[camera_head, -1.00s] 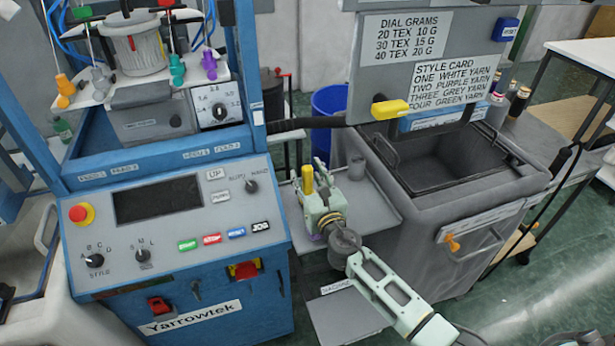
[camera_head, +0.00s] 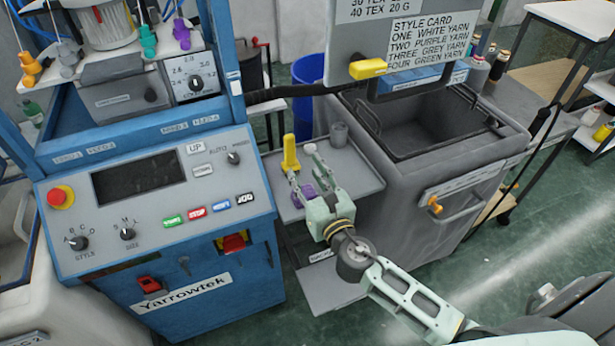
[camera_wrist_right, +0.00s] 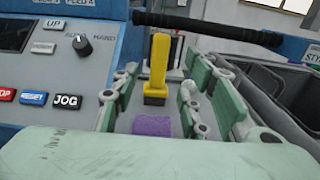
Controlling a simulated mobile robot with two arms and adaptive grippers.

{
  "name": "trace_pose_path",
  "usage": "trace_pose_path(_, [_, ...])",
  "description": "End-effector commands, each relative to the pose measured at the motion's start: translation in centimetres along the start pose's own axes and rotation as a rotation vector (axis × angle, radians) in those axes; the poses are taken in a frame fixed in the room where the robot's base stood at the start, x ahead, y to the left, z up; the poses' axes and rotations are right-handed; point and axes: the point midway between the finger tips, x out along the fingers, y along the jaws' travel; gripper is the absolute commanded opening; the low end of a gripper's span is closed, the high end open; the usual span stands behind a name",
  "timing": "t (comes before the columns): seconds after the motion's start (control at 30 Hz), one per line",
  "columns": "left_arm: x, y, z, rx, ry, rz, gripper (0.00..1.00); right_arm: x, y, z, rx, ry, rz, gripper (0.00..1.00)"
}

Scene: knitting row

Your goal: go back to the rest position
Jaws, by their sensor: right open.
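My right gripper (camera_head: 303,170) is over the small grey shelf (camera_head: 362,172) between the blue machine and the grey bin. Its fingers are apart with nothing held. In the right wrist view, the open fingers (camera_wrist_right: 161,78) frame a yellow upright piece (camera_wrist_right: 157,70) standing beyond them. A purple block (camera_wrist_right: 153,126) shows low between the fingers. In the head view, the yellow piece (camera_head: 290,155) stands on the shelf and the purple block (camera_head: 299,196) is partly hidden by the gripper. My left gripper is not in view.
The blue machine (camera_head: 215,285) with its button panel stands at left. The open grey bin (camera_head: 400,215) and yellow-handled sign board (camera_head: 350,40) stand at right. Green floor (camera_head: 555,230) is clear farther right.

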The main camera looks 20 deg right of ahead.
Motion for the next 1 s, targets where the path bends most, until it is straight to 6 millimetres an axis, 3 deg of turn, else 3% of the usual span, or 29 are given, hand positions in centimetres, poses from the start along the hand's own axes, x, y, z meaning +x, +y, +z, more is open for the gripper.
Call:
trace_pose_path(0.67, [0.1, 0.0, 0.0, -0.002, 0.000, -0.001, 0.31, -0.8, -0.4, 0.1, 0.056, 0.006, -0.022, 0.41])
trace_pose_path(0.77, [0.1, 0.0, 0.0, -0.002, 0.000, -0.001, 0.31, -1.9, -1.8, -0.2, 0.269, 0.032, -0.105, 0.41])
trace_pose_path(0.87, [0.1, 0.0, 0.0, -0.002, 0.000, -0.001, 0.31, -4.2, -4.1, -1.5, 0.646, 0.075, -0.262, 0.41])
trace_pose_path(1.0, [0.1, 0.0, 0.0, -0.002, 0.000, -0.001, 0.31, -9.6, -6.4, -5.1, 1.263, 0.132, -0.569, 0.41])
